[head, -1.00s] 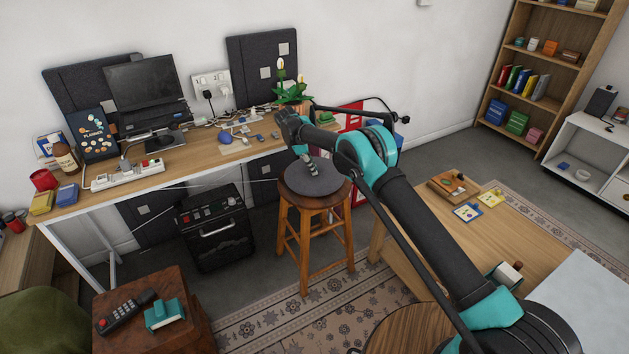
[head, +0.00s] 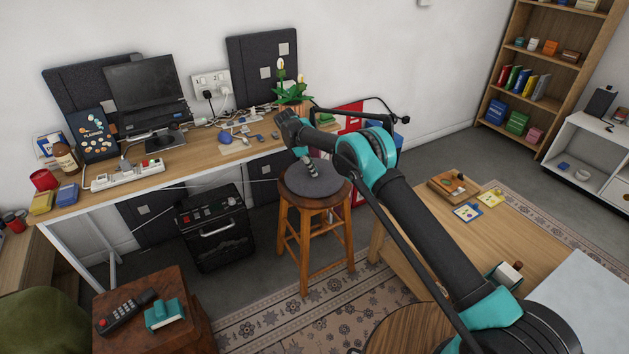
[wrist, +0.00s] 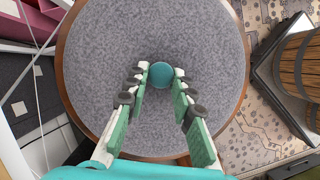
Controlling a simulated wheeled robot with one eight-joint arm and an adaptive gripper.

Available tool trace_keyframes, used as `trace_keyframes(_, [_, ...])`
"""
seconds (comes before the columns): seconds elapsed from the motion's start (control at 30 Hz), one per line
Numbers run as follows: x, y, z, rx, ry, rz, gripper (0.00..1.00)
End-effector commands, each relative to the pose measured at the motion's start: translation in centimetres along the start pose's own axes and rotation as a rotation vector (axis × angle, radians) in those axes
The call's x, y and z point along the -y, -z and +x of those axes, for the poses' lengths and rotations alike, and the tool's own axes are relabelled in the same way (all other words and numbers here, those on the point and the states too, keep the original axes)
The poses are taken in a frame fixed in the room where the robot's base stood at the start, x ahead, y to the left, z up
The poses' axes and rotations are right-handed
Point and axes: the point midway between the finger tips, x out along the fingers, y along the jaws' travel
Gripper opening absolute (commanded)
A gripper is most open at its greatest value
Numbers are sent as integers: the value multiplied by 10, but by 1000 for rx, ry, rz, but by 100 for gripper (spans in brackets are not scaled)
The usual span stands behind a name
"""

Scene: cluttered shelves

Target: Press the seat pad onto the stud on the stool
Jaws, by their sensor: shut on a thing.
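The grey round seat pad (head: 328,183) lies level over the top of the wooden stool (head: 313,203). In the wrist view the pad (wrist: 110,60) nearly fills the stool's round top, with a brown wooden rim (wrist: 62,75) showing around it. A teal round knob (wrist: 160,72) stands near the pad's middle. My gripper (wrist: 160,80) points down from above, its fingers closed around the knob. In the head view my gripper (head: 310,168) reaches the pad's middle. The stud is hidden under the pad, and I cannot tell whether the pad is fully down.
A desk (head: 215,148) with a monitor, power strip and cables stands behind and left of the stool. A black appliance (head: 215,228) is on the floor at left. A low wooden table (head: 480,245) is to the right. A patterned rug (head: 300,320) lies in front.

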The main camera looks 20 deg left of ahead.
Motion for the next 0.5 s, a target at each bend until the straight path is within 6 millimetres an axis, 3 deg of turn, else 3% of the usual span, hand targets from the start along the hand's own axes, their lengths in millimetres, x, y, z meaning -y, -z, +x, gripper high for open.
trace_keyframes(0.03, [0,0,0,0,0,0,28])
trace_keyframes(0.2, [0,0,0,0,0,0,48])
trace_keyframes(0.5, [0,0,-1,0,0,0,48])
